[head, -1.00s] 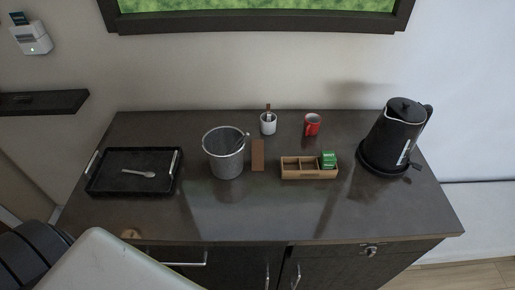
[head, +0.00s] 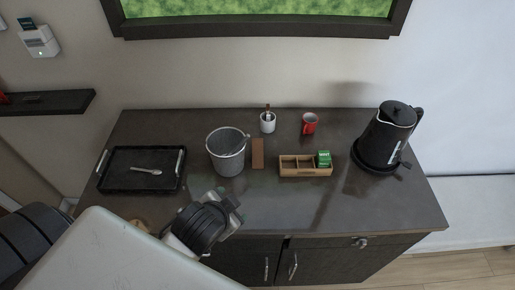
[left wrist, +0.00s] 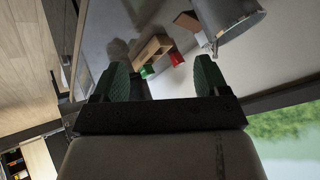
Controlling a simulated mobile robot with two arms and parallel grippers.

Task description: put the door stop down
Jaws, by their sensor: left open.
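No door stop can be told for certain. A flat brown block (head: 258,153) lies on the counter between the metal bucket and the wooden tea box; it also shows in the left wrist view (left wrist: 187,20). A small tan piece (head: 139,225) is partly visible at the counter's front left edge, and I cannot tell what it is. My left gripper (head: 233,207) is over the counter's front part. In the left wrist view its green-tipped fingers (left wrist: 160,83) stand apart with nothing between them. My right gripper is not in view.
The counter (head: 310,210) is bare at front right. A black tray (head: 125,182) with a spoon is left, the bucket (head: 227,160) and tea box (head: 300,173) mid-counter. A white cup (head: 267,125), red mug (head: 310,123) and black kettle (head: 385,138) stand behind and right.

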